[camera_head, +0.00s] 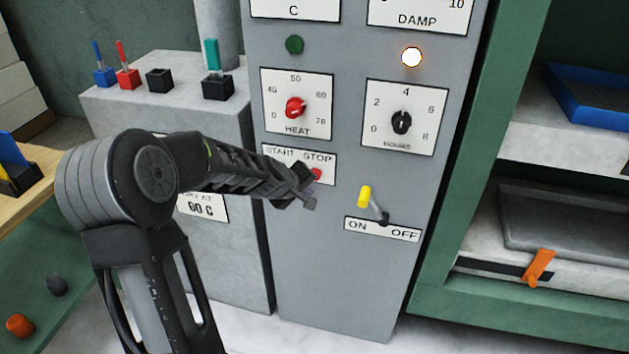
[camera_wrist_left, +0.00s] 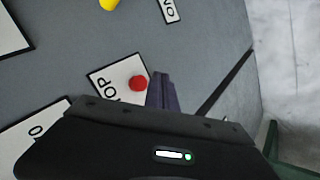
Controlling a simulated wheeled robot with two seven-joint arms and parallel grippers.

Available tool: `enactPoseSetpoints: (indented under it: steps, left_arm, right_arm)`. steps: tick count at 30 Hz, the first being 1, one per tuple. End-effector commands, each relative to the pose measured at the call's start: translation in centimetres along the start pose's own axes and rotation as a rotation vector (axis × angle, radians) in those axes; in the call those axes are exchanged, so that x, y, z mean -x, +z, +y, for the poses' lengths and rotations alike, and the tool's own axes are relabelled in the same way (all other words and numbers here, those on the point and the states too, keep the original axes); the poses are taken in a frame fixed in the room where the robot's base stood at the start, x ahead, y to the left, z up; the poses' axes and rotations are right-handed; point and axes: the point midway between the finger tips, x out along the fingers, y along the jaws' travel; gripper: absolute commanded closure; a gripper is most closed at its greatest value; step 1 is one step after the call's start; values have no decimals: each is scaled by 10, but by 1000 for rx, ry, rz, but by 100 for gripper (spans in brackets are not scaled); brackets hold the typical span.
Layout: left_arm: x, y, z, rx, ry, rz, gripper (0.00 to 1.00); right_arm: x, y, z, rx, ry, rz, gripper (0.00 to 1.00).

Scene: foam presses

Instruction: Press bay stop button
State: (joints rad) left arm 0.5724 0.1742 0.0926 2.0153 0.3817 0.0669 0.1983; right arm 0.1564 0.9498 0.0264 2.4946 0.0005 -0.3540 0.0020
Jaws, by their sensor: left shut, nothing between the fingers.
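The red stop button (camera_head: 316,174) sits under the word STOP on the white START/STOP plate (camera_head: 326,159) of the grey panel. My left gripper (camera_head: 308,200) is shut and empty, its fingertips just below and close to the button. The gripper hides the lower left of the plate, and no start button shows. In the left wrist view the red button (camera_wrist_left: 138,83) is uncovered beside the shut fingers (camera_wrist_left: 162,92). I cannot tell whether the fingertips touch the panel. My right gripper is not in view.
Above the plate are a red HEAT knob (camera_head: 295,107) and a black HOURS knob (camera_head: 401,122). A yellow-tipped ON/OFF lever (camera_head: 366,197) juts out to the right. A lit lamp (camera_head: 411,57) shows at the top. A green-framed shelf (camera_head: 470,322) stands at the right.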

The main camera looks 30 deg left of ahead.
Motion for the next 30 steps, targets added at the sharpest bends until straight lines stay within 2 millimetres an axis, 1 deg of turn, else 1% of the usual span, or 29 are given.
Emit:
enactPoseSetpoints:
  steps: [1, 7, 12, 30]
  left_arm:
    - [2, 3, -4, 0, 1, 1, 100]
    - [14, 11, -12, 0, 1, 1, 100]
    - [18, 13, -13, 0, 0, 0, 100]
    - [17, 13, -12, 0, 0, 0, 100]
  right_arm:
    - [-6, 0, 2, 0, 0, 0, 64]
    - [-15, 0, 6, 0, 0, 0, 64]
    - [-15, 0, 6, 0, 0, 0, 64]
    - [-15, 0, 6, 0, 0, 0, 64]
